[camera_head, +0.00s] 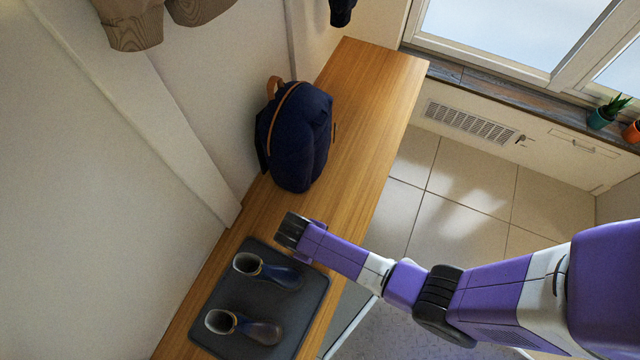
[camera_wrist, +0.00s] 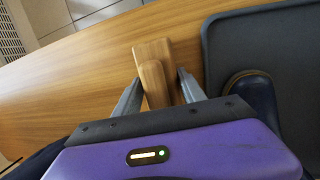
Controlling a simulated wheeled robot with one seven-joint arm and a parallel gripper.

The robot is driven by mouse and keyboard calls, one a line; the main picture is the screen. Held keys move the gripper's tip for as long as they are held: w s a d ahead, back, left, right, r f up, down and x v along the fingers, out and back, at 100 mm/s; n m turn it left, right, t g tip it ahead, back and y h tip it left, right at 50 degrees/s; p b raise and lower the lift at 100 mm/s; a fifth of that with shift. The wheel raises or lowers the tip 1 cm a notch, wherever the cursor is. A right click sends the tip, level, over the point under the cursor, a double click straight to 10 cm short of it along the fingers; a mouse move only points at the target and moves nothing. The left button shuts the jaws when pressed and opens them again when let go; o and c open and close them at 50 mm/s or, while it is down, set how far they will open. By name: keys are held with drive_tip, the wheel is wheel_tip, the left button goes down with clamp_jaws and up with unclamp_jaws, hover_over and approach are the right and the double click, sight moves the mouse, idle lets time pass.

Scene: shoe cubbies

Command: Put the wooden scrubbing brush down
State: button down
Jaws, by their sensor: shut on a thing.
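The wooden scrubbing brush (camera_wrist: 154,76) shows in the wrist view as a light wooden block with a wooden handle. My gripper (camera_wrist: 160,88) is shut on it, with one grey finger on each side. The brush is just over or on the wooden bench (camera_wrist: 75,85); I cannot tell whether it touches the surface. In the head view my gripper (camera_head: 292,231) is above the bench between the backpack and the boot tray. The brush is hidden there behind my gripper.
A dark tray (camera_head: 240,330) with two blue boots (camera_head: 262,332) lies beside my gripper. A dark blue backpack (camera_head: 296,135) stands farther back against the wall. The bench (camera_head: 375,90) is clear beyond the backpack. Potted plants (camera_head: 604,114) stand on the window sill.

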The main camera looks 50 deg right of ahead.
drive_tip(key=shift+f, duration=0.1)
drive_tip(key=c, duration=0.7)
unclamp_jaws()
drive_tip(key=shift+o, duration=0.2)
drive_tip(key=p+v, duration=0.2)
drive_tip(key=v, duration=1)
drive_tip(key=s+t, duration=0.1)
drive_tip(key=s+d+f+t, duration=0.1)
drive_tip(key=s+d, duration=0.1)
drive_tip(key=shift+s+d+f+t+y, duration=0.25)
drive_tip(key=shift+s+f+t+y, duration=0.05)
drive_tip(key=shift+s+t+y, duration=0.1)
drive_tip(key=s+r+m+t, duration=0.1)
drive_tip(key=s+r+t, duration=0.2)
drive_tip(key=r, duration=0.8)
drive_tip(key=s+r+m+t+y, duration=0.1)
drive_tip(key=s+r+t, duration=0.3)
drive_tip(key=r, duration=0.8)
drive_tip(key=s+r+m+t, duration=0.1)
drive_tip(key=s+r+t, duration=0.3)
drive_tip(key=r, duration=0.7)
drive_tip(key=shift+s+r+t+y, duration=0.15)
drive_tip(key=shift+r+t+y, duration=0.2)
drive_tip(key=shift+t, duration=0.85)
drive_tip(key=shift+d+f, duration=0.1)
drive_tip(key=shift+d, duration=0.05)
